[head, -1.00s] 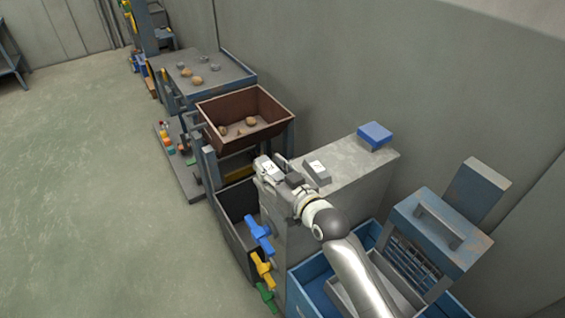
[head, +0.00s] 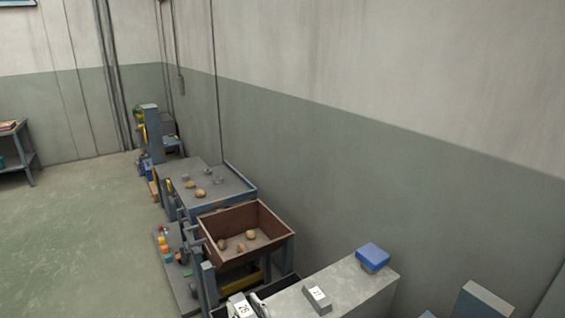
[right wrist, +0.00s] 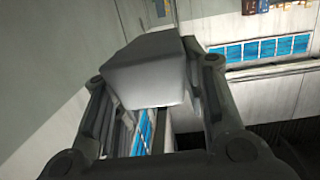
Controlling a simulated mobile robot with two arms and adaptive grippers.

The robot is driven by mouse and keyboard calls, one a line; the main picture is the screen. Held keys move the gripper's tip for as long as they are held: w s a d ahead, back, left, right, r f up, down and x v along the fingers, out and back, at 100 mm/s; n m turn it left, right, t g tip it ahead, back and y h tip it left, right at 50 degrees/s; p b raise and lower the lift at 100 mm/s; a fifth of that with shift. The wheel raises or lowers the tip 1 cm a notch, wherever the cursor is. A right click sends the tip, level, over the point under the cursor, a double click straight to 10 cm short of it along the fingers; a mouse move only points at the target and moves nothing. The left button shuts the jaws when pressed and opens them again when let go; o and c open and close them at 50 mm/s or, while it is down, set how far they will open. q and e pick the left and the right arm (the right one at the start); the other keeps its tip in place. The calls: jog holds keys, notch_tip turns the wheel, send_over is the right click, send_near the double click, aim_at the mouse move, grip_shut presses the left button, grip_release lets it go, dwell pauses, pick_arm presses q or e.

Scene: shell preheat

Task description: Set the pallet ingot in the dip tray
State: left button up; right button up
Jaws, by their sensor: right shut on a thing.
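A grey ingot with a white number label (head: 240,306) shows at the bottom edge of the head view, beside the top of a grey block. My right gripper (head: 262,309) is mostly cut off there. In the right wrist view, the grey ingot (right wrist: 148,72) is clamped between the dark fingers of my right gripper (right wrist: 160,105). My left gripper is out of view. I cannot tell which container is the dip tray.
A second labelled ingot (head: 317,298) and a blue block (head: 373,256) sit on the grey block top (head: 350,291). Behind stand a brown trough (head: 228,256) holding lumps and a blue-grey table (head: 232,190) with several small pieces. Open floor lies left.

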jog(key=s+d+m+t+h+b, duration=0.1)
jog(key=s+d+m+h, duration=0.1)
jog(key=s+d, duration=0.4)
jog(key=s+d+r+m+h+b, duration=0.1)
jog(key=s+d, duration=0.4)
jog(key=d, duration=0.8)
jog(key=s+d+m+t+h+b, duration=0.1)
jog(key=s+d+m+h+b, duration=0.1)
jog(key=s+d+h, duration=0.3)
jog(key=s+d+m, duration=0.1)
jog(key=d, duration=0.3)
jog(key=shift+s+d+r+t, duration=0.15)
jog(key=shift+s+r+t, duration=0.05)
jog(key=shift+s+t, duration=0.15)
